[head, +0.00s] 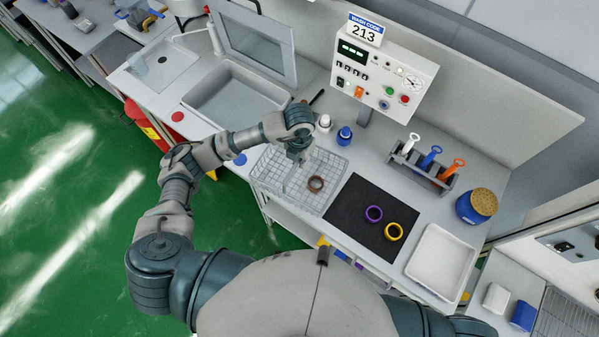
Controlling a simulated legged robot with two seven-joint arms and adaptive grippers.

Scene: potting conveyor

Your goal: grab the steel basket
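The steel basket (334,168) is a shallow wire-mesh tray on the grey bench, left of the black mat. A brown ring (316,184) lies in it. My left arm reaches in from the left, and my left gripper (297,168) points down over the basket's back part. The gripper and wrist hide some of the mesh. Its fingers are small and blend with the wires, so I cannot tell whether they are open or touch the basket. My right gripper is not in view.
The black mat (350,215) holds a purple ring (374,213) and a yellow ring (394,232). A white tray (441,262) is to its right. Behind stand two small bottles, a control panel (383,70) and a tool rack (424,170). A sink (232,97) is at the back left.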

